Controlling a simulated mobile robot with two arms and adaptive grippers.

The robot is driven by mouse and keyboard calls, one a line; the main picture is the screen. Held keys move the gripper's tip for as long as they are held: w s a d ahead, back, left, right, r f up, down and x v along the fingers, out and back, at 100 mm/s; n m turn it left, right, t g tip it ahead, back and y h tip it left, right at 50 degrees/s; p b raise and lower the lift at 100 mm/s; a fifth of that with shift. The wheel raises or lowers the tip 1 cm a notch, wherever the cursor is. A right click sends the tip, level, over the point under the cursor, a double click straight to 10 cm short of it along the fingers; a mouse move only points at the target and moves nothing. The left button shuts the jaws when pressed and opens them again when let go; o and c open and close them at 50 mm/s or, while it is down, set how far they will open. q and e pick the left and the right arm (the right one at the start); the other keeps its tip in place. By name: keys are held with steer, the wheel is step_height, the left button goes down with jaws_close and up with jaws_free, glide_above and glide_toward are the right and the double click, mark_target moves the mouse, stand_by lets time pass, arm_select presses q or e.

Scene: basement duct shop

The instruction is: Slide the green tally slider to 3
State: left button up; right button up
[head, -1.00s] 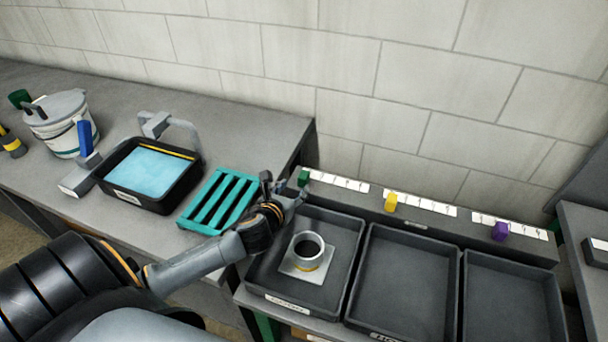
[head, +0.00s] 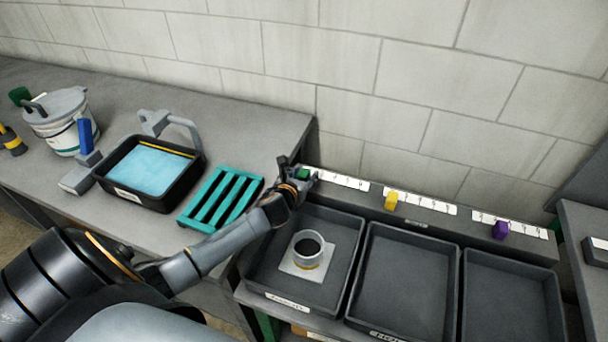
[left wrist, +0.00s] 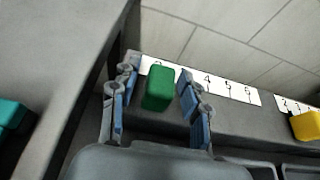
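The green tally slider (head: 303,174) is a small block at the left end of its white number strip (head: 343,180), on the ledge behind the trays. It also shows in the left wrist view (left wrist: 158,88), where the strip (left wrist: 218,84) runs off to its right with small numbers, among them what look like 4 and 5. My left gripper (head: 298,171) is at the slider, one finger on each side of it. In the left wrist view the gripper (left wrist: 158,75) is open, with gaps between the fingers and the block. The slider hides part of the strip. My right gripper is not in view.
A yellow slider (head: 390,201) and a purple slider (head: 500,230) stand on the same ledge farther right. Below are black trays, the left one (head: 259,279) holding a grey ring on a plate. A teal rack (head: 219,200) lies on the bench to the left.

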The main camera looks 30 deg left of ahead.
mark_target(317, 186)
arm_select(q)
jaws_close()
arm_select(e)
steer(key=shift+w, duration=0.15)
arm_select(q)
steer(key=d, duration=0.3)
steer(key=shift+w+d+p, duration=0.1)
steer(key=shift+w+p, duration=0.2)
steer(key=shift+w, duration=0.1)
steer(key=shift+w+d, duration=0.1)
steer(key=shift+d, duration=0.25)
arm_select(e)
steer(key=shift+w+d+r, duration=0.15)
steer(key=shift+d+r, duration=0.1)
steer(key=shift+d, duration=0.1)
arm_select(q)
steer(key=shift+o, duration=1.3)
jaws_free()
steer(key=shift+a, duration=0.1)
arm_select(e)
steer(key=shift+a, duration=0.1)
